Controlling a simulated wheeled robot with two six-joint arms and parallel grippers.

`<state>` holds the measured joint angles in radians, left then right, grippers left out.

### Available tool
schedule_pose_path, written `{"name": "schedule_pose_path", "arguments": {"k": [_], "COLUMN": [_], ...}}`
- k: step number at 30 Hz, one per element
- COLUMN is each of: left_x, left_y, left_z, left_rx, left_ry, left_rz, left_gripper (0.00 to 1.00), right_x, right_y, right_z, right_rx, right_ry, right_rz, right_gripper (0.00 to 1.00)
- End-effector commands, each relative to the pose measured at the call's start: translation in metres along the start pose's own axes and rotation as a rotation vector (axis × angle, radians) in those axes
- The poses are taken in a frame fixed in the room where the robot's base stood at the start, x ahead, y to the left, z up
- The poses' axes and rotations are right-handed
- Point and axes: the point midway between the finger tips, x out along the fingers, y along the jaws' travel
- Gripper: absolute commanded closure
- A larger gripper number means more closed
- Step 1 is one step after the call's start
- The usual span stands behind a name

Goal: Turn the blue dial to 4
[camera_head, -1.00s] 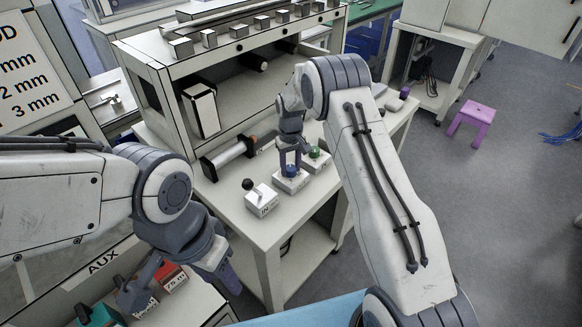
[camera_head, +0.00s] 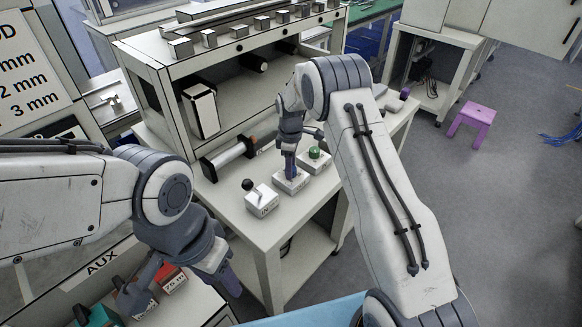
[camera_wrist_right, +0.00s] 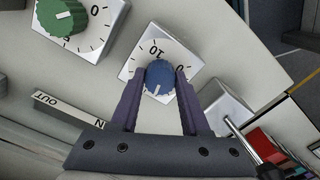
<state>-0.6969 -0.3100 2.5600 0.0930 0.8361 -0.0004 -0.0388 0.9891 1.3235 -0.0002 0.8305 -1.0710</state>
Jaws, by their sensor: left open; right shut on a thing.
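The blue dial (camera_wrist_right: 160,78) sits on a white square plate (camera_wrist_right: 148,38) with a printed scale. Its white pointer line faces down, slightly left, in the right wrist view. A 10 and a 0 show on the plate; the marks beside the pointer are hidden. My right gripper (camera_wrist_right: 158,74) is shut on the blue dial, one finger on each side. In the head view my right gripper (camera_head: 290,168) points down over the dial's box (camera_head: 291,184) and hides the dial. My left gripper (camera_head: 229,280) hangs empty at lower left, away from the dial.
A green dial (camera_head: 315,152) stands close beside the blue one, also in the right wrist view (camera_wrist_right: 62,18). A white box with a black-knobbed lever (camera_head: 262,200) stands on the other side. A shelf unit (camera_head: 200,110) rises behind.

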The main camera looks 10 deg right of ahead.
Motion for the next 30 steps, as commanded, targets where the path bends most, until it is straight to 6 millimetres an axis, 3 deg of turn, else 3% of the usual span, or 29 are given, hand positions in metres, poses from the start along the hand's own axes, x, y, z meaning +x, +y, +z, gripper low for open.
{"name": "schedule_pose_path", "arguments": {"k": [12,28,29,30], "left_x": [0.0004,0.0004,0.0004,0.0004], "left_y": [0.0000,0.0000,0.0000,0.0000], "left_z": [0.0000,0.0000,0.0000,0.0000], "left_rx": [0.000,0.000,0.000,0.000], "left_ry": [0.000,0.000,0.000,0.000], "left_rz": [0.000,0.000,0.000,0.000], "left_gripper": [0.50,0.50,0.50,0.50], "right_x": [-0.0031,-0.0034,-0.0034,-0.0034], "right_y": [0.0032,0.0034,0.0034,0.0033], "right_z": [-0.0018,-0.0020,-0.0020,-0.0019], "right_rx": [-0.185,-0.209,-0.209,-0.209], "right_ry": [0.006,0.006,0.006,0.006], "right_rz": [0.011,0.012,0.012,0.012], "right_gripper": [1.00,1.00,0.50,0.35]}}
